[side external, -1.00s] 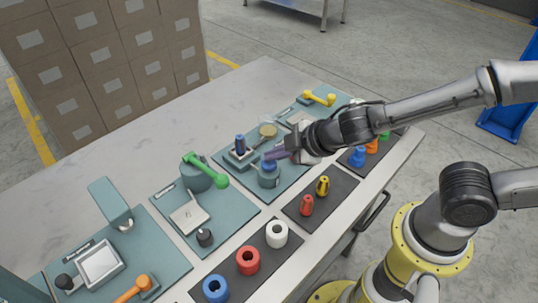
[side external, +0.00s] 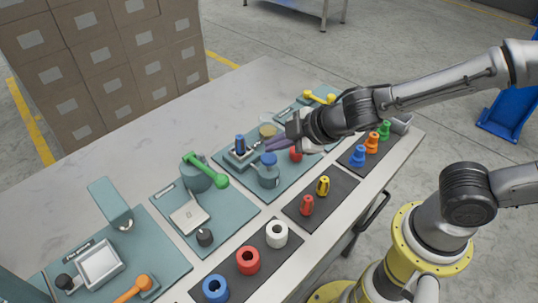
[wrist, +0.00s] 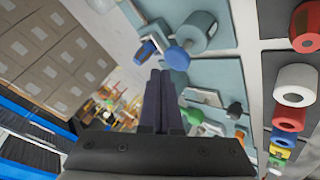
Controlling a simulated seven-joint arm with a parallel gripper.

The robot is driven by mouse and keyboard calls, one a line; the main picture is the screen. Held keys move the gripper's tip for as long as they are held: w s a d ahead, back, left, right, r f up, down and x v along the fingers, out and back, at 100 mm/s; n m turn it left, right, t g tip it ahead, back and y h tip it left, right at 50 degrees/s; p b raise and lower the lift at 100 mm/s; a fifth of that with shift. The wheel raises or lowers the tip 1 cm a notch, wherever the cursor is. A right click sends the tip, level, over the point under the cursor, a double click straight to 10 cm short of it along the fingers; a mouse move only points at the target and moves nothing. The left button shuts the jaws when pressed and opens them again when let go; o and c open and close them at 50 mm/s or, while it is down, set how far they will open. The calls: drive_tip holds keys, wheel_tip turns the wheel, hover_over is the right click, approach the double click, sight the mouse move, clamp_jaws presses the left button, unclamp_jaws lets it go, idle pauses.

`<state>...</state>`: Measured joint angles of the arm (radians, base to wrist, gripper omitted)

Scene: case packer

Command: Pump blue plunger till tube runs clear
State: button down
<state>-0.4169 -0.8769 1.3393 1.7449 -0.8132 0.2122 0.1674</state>
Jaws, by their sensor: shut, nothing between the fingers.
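The blue plunger (side external: 268,158) stands upright on top of a teal cylindrical pump body (side external: 268,177). In the wrist view, its round blue knob (wrist: 177,57) shows beside the fingers, with the teal body (wrist: 197,32) behind. My gripper (side external: 269,146) is shut and empty, its dark purple fingertips just above the plunger and apart from it. In the wrist view the closed fingers (wrist: 160,76) lie side by side. A pale yellowish cup (side external: 267,130) stands behind the pump. The tube and any liquid in it are too small to make out.
A dark blue upright piece (side external: 240,142) stands on a grey block left of the pump. A red round piece (side external: 296,154) sits right of it. A green-handled device (side external: 205,172) is further left. Colored pegs (side external: 358,156) and rings (side external: 248,260) line the front.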

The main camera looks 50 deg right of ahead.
sight(274, 158)
drive_tip(key=shift+r, duration=2.5)
drive_tip(key=shift+w+d, duration=0.15)
drive_tip(key=shift+d, duration=0.15)
drive_tip(key=s+d+r+m+h, duration=0.3)
drive_tip(key=s+d+r+m, duration=0.25)
drive_tip(key=d+r, duration=0.5)
drive_tip(key=s+f+m+g+y, duration=0.1)
drive_tip(key=s+f+m+g, duration=0.2)
drive_tip(key=s, duration=1)
wheel_tip(274, 158, down, 2)
drive_tip(key=m, duration=0.3)
drive_tip(key=shift+s+d, duration=0.4)
